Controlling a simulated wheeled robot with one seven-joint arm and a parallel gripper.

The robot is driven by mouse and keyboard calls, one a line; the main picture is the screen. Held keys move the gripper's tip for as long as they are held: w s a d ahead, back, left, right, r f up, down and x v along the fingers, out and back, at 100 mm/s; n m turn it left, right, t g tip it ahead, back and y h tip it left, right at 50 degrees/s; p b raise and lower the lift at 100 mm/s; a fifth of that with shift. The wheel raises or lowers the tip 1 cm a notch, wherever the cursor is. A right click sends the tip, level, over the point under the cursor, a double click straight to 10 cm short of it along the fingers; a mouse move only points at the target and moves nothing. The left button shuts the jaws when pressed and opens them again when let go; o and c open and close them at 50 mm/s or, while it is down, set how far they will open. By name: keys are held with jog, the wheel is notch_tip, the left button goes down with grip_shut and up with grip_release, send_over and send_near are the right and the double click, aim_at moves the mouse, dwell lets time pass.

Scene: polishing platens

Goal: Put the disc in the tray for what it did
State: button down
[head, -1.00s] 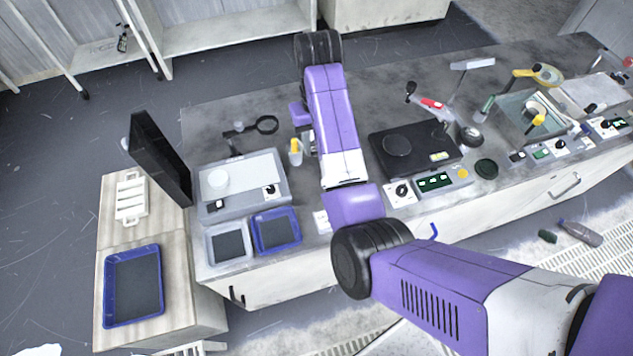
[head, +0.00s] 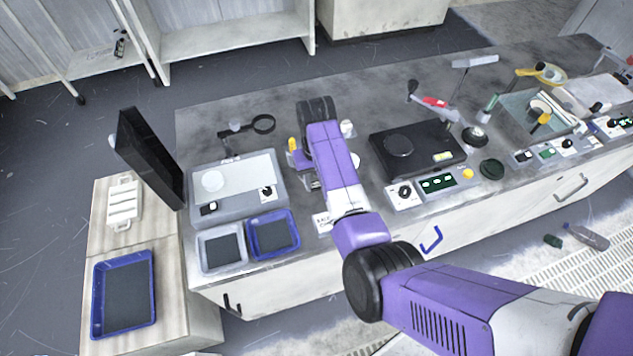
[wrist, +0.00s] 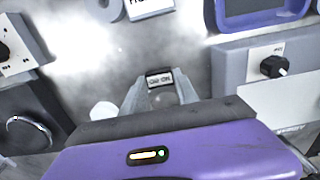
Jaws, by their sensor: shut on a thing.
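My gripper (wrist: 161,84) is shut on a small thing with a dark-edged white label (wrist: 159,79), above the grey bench. Most of the held thing is hidden, so I cannot tell its full shape. In the head view my arm largely covers the gripper. A pale round disc (head: 212,181) lies on the light panel left of my arm. A dark green disc (head: 492,168) lies right of the black machine. A grey-white tray (head: 207,261) and a blue tray (head: 254,250) stand side by side at the bench front. Another blue tray (head: 97,309) is on the side cabinet.
A black screen (head: 150,160) stands upright at the bench's left end. A magnifier (head: 263,124) stands behind the light panel. A black machine (head: 432,160) and a white round item (head: 347,128) are right of my arm. Bare bench shows behind my arm.

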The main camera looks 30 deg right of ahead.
aim_at(316, 183)
jog(key=shift+f, duration=0.7)
jog(key=shift+f, duration=0.15)
jog(key=c, duration=0.9)
grip_release()
notch_tip(316, 183, up, 12)
jog(key=shift+r+b, duration=0.2)
jog(key=shift+b, duration=0.1)
